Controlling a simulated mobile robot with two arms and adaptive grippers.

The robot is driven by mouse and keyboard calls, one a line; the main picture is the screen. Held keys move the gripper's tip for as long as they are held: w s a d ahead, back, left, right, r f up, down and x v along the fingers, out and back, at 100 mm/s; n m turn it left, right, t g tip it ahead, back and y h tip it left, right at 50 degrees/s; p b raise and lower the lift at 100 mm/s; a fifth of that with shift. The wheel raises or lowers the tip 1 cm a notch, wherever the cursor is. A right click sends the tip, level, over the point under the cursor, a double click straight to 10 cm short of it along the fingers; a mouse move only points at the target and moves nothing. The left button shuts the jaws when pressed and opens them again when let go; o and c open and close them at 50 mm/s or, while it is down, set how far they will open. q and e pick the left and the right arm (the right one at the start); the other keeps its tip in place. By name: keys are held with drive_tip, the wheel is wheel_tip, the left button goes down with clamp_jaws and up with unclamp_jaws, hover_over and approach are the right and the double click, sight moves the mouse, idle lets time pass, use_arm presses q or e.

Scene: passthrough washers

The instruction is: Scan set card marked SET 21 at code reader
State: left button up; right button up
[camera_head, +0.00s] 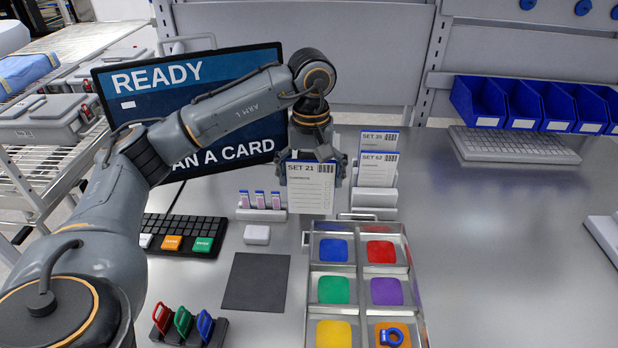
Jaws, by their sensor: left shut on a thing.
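My left gripper (312,160) is shut on a white card marked SET 21 (310,189). It holds the card upright, face towards me, beside a card holder (375,198). The holder bears two more cards, SET 35 (379,138) and SET 62 (378,166). Behind my arm stands a monitor (150,82) reading READY, with part of the line below it hidden by my arm. Which thing is the code reader I cannot tell for sure; a dark square pad (256,282) lies flat on the table. My right gripper does not show.
A metal tray (308,285) with coloured compartments lies in front of the card. A keypad (181,235), a small white box (257,235), a vial rack (262,214) and coloured clips (184,322) lie left. Blue bins (521,104) stand back right. The right table (490,255) is clear.

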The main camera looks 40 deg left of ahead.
use_arm(q)
drive_tip(key=shift+w+a+f, duration=0.15)
drive_tip(key=shift+f, duration=0.5)
drive_tip(key=shift+w+a+f+b, duration=0.1)
drive_tip(key=shift+a+f+b, duration=0.05)
drive_tip(key=shift+f+b, duration=0.3)
drive_tip(key=w+f+b, duration=0.1)
drive_tip(key=w+a+f+b, duration=0.1)
drive_tip(key=f, duration=0.1)
drive_tip(key=shift+f, duration=0.15)
drive_tip(key=shift+w+a+f+b, duration=0.2)
drive_tip(key=shift+f+b, duration=0.2)
drive_tip(key=shift+f, duration=0.1)
drive_tip(key=shift+w+a+f, duration=0.15)
drive_tip(key=shift+w+f, duration=0.1)
drive_tip(key=shift+f, duration=0.1)
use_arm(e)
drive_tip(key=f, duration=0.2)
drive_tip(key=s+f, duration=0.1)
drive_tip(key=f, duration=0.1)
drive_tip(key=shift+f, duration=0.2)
